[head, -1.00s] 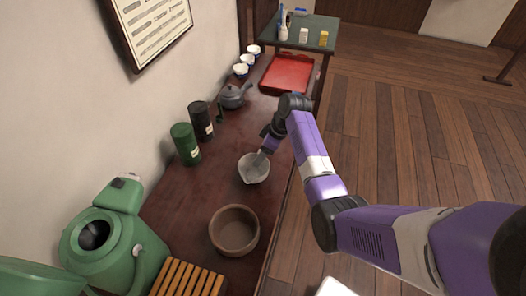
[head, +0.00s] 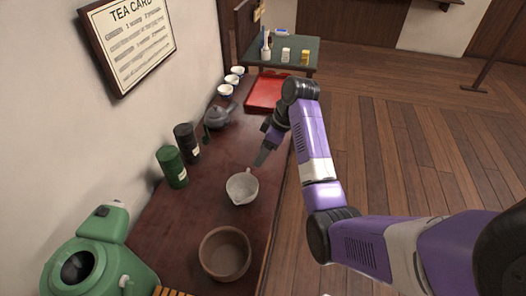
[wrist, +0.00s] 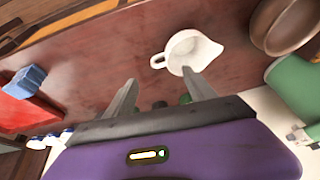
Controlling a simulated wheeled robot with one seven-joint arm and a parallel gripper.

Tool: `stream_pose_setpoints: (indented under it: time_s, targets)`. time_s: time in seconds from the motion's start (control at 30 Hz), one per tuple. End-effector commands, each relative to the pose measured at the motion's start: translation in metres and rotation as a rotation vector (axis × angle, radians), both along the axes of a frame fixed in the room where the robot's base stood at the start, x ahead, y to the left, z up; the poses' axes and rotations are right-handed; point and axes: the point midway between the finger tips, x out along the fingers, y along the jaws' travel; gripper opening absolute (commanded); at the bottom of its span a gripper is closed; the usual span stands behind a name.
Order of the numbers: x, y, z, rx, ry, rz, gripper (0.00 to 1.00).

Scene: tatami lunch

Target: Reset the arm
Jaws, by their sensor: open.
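My gripper (head: 262,157) is open and empty. It hangs above the brown counter (head: 207,180), behind and to the right of the white spouted cup (head: 242,188) in the head view, apart from it. In the wrist view the two fingers of my gripper (wrist: 163,98) stand wide apart with nothing between them. The white cup (wrist: 190,50) lies beyond the right finger there, upright on the counter, its handle to the left.
A brown bowl (head: 225,254) stands in front of the cup. Green (head: 172,167) and black (head: 187,143) canisters, a grey teapot (head: 219,117), small cups (head: 231,80) and a red tray (head: 267,92) line the counter.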

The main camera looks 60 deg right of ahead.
Motion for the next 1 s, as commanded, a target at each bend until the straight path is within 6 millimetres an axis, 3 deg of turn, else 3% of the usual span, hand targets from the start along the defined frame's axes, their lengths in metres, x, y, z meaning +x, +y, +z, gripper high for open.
stream_pose_setpoints:
  time_s: [0.57,0.67,0.87,1.0]
  targets:
    - [0.001,-0.001,0.000,0.003,-0.001,-0.017,0.64]
    - [0.014,-0.013,0.003,-0.019,-0.046,-0.092,0.64]
    - [0.051,-0.061,0.040,-0.156,-0.278,-0.343,0.64]
    - [0.056,-0.066,0.045,-0.228,-0.444,-0.489,0.64]
